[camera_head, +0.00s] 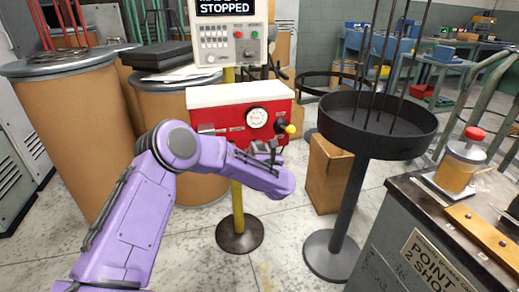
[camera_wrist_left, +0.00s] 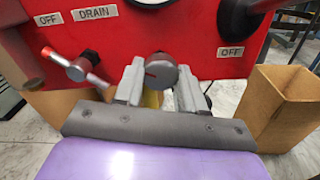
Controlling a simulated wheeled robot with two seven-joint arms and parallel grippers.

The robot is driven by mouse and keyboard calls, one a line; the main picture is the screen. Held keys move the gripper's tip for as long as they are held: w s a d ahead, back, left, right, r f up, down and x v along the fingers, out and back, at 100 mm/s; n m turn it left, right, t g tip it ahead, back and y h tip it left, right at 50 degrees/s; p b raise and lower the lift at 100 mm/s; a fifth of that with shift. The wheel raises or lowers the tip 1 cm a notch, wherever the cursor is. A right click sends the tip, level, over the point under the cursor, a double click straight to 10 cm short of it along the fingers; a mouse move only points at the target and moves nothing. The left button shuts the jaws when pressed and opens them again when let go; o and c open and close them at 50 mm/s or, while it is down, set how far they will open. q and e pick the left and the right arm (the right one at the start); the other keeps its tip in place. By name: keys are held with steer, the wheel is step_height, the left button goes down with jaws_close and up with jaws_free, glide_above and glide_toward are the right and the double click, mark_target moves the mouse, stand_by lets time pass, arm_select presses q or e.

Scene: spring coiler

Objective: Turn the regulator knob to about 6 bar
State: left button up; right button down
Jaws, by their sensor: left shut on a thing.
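The red panel box (camera_head: 237,120) with a white top stands on a yellow post. Its round white gauge (camera_head: 257,118) faces me, but the needle is too small to read. In the left wrist view, the grey regulator knob (camera_wrist_left: 161,73) with a red mark sits below the panel's lower edge. My left gripper (camera_head: 265,149) is at the panel's lower right. In the left wrist view, the gripper (camera_wrist_left: 160,88) has one finger on each side of the knob, shut on it. In the head view the fingers mostly hide the knob. My right gripper is not in view.

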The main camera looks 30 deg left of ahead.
arm_select(q)
steer(key=m+p, duration=0.1)
steer(key=m, duration=0.3)
steer(key=shift+r+m, duration=0.1)
steer(key=shift+m, duration=0.3)
steer(key=m+p, duration=0.1)
steer(key=m, duration=0.2)
steer(key=shift+m, duration=0.3)
steer(key=m+p, duration=0.1)
steer(key=m, duration=0.3)
steer(key=shift+r+p, duration=0.1)
steer(key=shift+p, duration=0.3)
steer(key=m+p, duration=0.1)
steer(key=m, duration=0.4)
steer(key=shift+p, duration=0.35)
steer(key=m+p, duration=0.1)
steer(key=m, duration=0.2)
steer(key=shift+m, duration=0.3)
steer(key=m+p, duration=0.1)
steer(key=m, duration=0.2)
steer(key=shift+m, duration=0.4)
steer(key=m+p, duration=0.1)
steer(key=m, duration=0.5)
